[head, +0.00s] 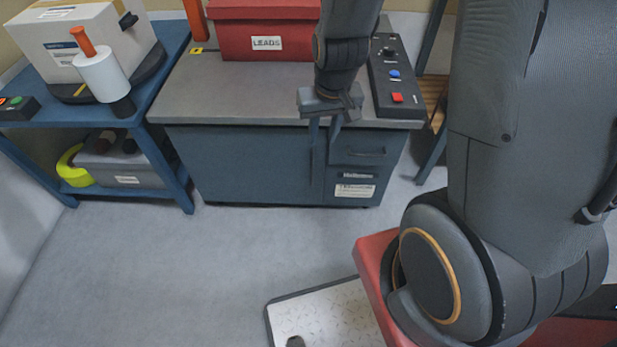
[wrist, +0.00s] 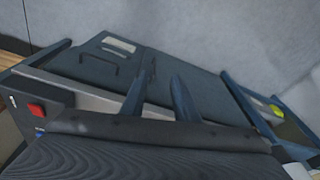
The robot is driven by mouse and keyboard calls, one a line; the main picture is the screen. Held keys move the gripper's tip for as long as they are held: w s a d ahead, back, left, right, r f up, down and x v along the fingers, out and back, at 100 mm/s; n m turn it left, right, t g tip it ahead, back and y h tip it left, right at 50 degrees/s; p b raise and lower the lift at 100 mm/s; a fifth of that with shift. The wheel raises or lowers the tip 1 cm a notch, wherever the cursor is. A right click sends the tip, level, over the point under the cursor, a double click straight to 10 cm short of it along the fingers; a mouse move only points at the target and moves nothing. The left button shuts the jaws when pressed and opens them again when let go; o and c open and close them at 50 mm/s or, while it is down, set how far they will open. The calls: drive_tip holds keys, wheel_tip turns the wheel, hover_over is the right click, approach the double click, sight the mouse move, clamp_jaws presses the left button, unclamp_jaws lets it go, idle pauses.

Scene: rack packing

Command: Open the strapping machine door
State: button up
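The strapping machine (head: 240,95) is a blue-grey cabinet with a grey top. Its wide door (head: 240,165) fills the left of the front and looks shut; it also shows in the wrist view (wrist: 195,75). My gripper (head: 324,135) points down in front of the machine, near the door's right edge. Its two fingers (wrist: 160,95) are apart with nothing between them. I cannot tell whether they touch the front.
A narrow drawer panel with a handle (head: 367,153) is right of the door. A control panel (head: 397,75) and a red LEADS box (head: 265,30) sit on the machine. A blue bench (head: 158,100) with a carton stands left.

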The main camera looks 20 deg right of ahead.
drive_tip(key=t+b, duration=0.2)
drive_tip(key=b, duration=0.8)
hover_over(312, 169)
drive_tip(key=s, duration=0.3)
wheel_tip(312, 169, down, 23)
drive_tip(key=shift+m+h, duration=0.4)
drive_tip(key=x, duration=0.2)
drive_tip(key=b+x, duration=0.1)
drive_tip(key=x, duration=0.2)
drive_tip(key=b+x, duration=0.1)
drive_tip(key=x, duration=0.2)
drive_tip(key=shift+w+a+r, duration=0.1)
drive_tip(key=shift+w+a, duration=0.1)
drive_tip(key=shift+w, duration=0.1)
clamp_jaws()
